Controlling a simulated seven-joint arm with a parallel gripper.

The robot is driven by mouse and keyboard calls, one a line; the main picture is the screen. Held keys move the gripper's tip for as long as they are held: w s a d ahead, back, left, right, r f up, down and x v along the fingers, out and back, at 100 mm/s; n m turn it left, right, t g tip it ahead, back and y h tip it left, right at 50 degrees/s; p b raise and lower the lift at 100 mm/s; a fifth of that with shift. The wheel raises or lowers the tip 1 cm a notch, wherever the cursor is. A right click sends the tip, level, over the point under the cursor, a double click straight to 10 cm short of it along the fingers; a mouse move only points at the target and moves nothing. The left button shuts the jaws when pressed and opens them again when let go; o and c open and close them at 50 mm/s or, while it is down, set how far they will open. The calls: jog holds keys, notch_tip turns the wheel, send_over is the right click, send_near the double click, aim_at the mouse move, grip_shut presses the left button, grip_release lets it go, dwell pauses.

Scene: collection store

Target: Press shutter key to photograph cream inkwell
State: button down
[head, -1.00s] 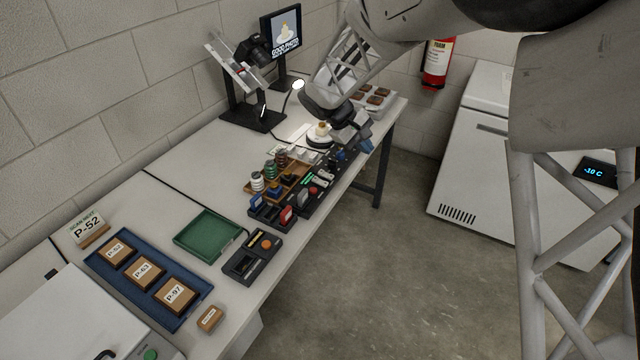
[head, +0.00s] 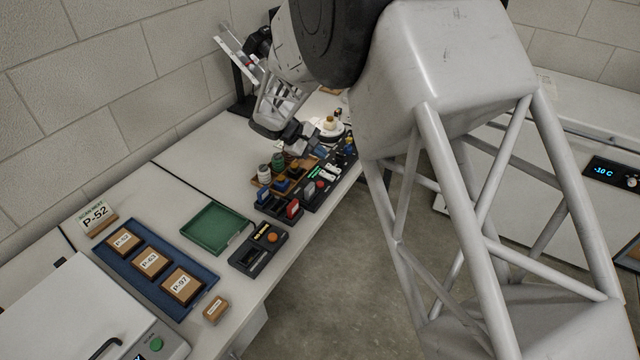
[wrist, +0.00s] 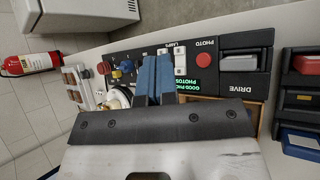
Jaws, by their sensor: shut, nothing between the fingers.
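The cream inkwell (head: 329,124), pale with a brownish top, sits on a round white stand on the bench; in the wrist view it is partly hidden beside my fingers. A dark control panel (wrist: 226,62) holds a round red key (wrist: 203,60) by the word PHOTO, and a small green-lit display (wrist: 195,88) seems to read GOOD PHOTO. The red key also shows in the head view (head: 320,184). My gripper (wrist: 153,78), with blue fingers, is shut and empty above the bench, to the left of the red key in the wrist view and apart from it.
A fire extinguisher (wrist: 30,64) hangs beyond the bench.

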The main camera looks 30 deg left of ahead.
aim_at(319, 185)
jog(key=shift+f, duration=0.1)
jog(key=shift+f, duration=4.3)
jog(key=shift+f, duration=0.85)
dwell(0.4)
jog(key=shift+r, duration=0.85)
jog(key=shift+r, duration=2.5)
